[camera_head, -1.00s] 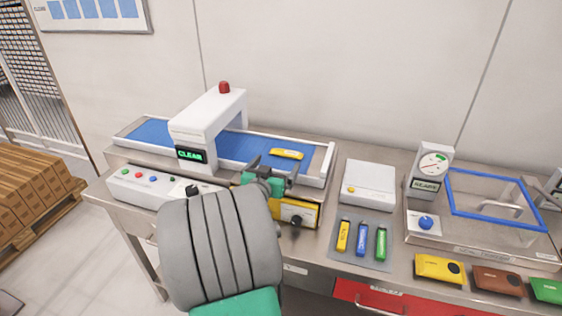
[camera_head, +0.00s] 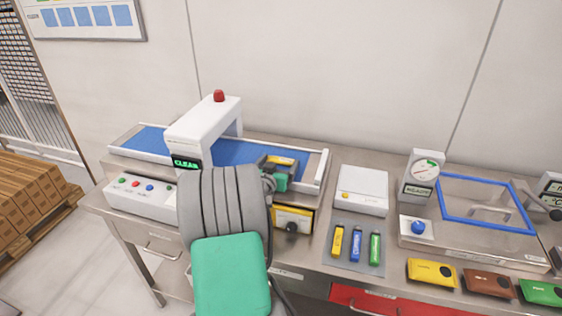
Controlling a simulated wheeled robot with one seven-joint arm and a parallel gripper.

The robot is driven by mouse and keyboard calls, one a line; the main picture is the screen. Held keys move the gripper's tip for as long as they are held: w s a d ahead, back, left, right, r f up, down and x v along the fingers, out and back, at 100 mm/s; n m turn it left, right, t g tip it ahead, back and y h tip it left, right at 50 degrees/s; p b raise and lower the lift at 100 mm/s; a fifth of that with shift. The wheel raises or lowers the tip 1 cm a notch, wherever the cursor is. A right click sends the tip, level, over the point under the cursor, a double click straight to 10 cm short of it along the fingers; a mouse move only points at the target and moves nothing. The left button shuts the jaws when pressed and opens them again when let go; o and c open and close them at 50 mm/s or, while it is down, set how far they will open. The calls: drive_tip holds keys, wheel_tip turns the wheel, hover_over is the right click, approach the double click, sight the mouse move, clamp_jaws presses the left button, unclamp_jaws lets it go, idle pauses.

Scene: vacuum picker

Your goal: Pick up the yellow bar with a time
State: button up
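A small yellow bar (camera_head: 281,159) lies on the blue conveyor belt near its right end, partly hidden behind my gripper. My gripper (camera_head: 279,167), with a green body and dark fingers, is right at this bar. Its fingers are too small and too covered to tell whether they are closed on it. Another yellow bar (camera_head: 338,241) lies on a grey mat beside a blue bar (camera_head: 356,244) and a green bar (camera_head: 375,248). Any print on the bars is too small to read.
A white arch (camera_head: 204,130) with a red lamp and a CLEAR display spans the belt (camera_head: 235,152). A white box (camera_head: 362,190), a dial gauge (camera_head: 421,176) and a blue-framed lid (camera_head: 487,201) stand to the right. Yellow, brown and green cases line the front edge.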

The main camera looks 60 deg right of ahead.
drive_tip(key=c, duration=0.9)
drive_tip(key=shift+c, duration=0.2)
drive_tip(key=shift+r, duration=0.15)
